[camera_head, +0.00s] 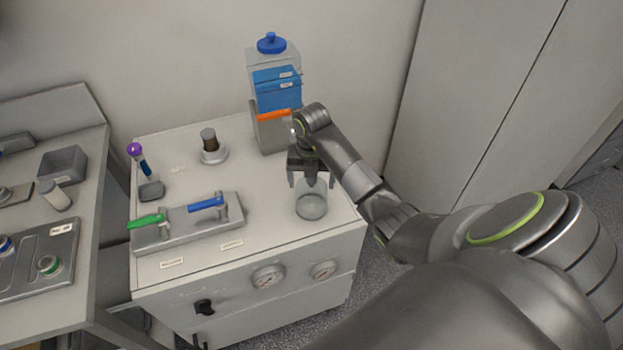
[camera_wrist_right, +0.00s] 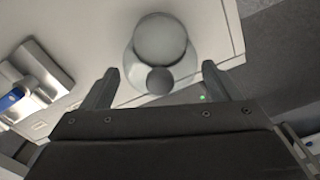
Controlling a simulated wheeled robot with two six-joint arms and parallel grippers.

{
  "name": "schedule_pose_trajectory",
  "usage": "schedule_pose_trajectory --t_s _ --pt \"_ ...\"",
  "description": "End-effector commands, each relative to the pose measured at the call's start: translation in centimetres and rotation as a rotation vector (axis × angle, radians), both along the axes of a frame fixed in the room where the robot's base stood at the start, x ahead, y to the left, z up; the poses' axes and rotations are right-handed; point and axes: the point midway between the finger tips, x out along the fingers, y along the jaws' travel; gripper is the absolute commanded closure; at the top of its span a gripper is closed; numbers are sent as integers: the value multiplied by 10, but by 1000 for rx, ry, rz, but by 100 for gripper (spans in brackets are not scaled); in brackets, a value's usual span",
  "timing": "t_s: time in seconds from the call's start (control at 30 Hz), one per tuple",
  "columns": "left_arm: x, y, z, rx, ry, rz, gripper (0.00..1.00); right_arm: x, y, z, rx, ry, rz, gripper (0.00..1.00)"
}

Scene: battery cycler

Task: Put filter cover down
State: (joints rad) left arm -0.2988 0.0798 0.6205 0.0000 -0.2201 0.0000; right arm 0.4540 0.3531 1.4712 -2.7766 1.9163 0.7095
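The filter cover is a clear, grey, dome-like piece with a dark knob (camera_head: 311,204). It sits on the right front part of the white cabinet top. It also shows in the right wrist view (camera_wrist_right: 160,42), with its round knob toward me. My right gripper (camera_head: 310,179) is directly above and behind it. In the right wrist view its two fingers (camera_wrist_right: 158,88) are spread wide on either side of the knob, touching nothing that I can see. My left gripper is not in view.
A valve block (camera_head: 190,229) with green and blue handles lies left on the white cabinet top (camera_head: 255,185). A dark-topped cylinder (camera_head: 210,146), a purple-capped tube (camera_head: 140,160) and a blue container unit (camera_head: 275,90) stand behind. Gauges (camera_head: 268,278) are on the front face.

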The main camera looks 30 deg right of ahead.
Motion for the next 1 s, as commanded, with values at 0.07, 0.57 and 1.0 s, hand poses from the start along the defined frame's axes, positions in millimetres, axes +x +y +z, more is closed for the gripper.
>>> schedule_pose_trajectory --t_s 0.07,0.57,1.0 --pt "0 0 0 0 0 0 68 0 0 0 1 1 0 6" --pt "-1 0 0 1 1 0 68 1 0 10 -1 -2 0 0" --pt "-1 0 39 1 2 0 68 0 0 74 0 1 0 0"
